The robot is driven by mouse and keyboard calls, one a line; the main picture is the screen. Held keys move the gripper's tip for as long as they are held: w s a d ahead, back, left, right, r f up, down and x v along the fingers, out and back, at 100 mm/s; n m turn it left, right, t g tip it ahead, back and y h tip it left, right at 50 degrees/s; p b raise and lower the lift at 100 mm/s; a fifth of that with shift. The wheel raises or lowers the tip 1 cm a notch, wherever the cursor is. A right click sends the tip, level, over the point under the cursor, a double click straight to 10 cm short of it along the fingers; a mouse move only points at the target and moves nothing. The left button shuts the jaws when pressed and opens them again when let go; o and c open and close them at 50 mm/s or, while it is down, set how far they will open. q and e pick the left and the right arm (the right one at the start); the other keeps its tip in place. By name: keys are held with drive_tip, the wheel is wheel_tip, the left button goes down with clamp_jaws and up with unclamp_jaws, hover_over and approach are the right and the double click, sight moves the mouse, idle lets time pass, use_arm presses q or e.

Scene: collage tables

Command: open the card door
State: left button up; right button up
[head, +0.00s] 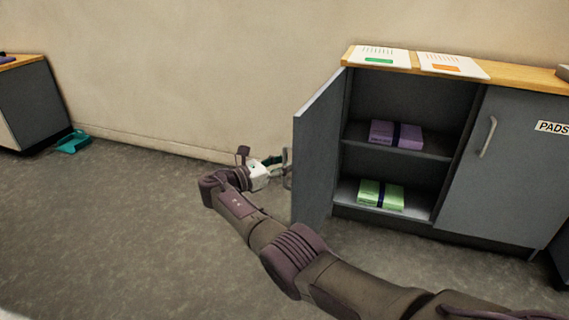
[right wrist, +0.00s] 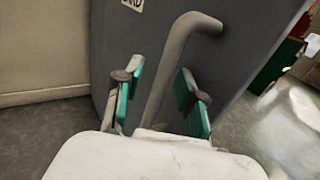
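The grey card door (head: 317,148) of the cabinet stands swung wide open at the left of the cabinet, its outer face turned to the left. In the right wrist view the door (right wrist: 243,62) fills the middle, with part of a label at its top and a grey bar handle (right wrist: 172,66). My right gripper (head: 275,166) is at the door's outer side by the handle. In the right wrist view its green-padded fingers (right wrist: 165,92) are apart, one on each side of the handle, with gaps showing. My left gripper is out of view.
The open compartment holds a purple pack (head: 396,134) on the shelf (head: 360,132) and a green pack (head: 381,195) below. The right door (head: 515,170), labelled PADS, is closed. Two cards lie on the wooden top. A teal dustpan-like item (head: 73,141) lies on the floor at left. Floor left of the door is clear.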

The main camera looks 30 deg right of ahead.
drive_tip(key=shift+a, duration=0.1)
drive_tip(key=a, duration=0.7)
drive_tip(key=shift+s+a, duration=0.15)
drive_tip(key=shift+s, duration=0.15)
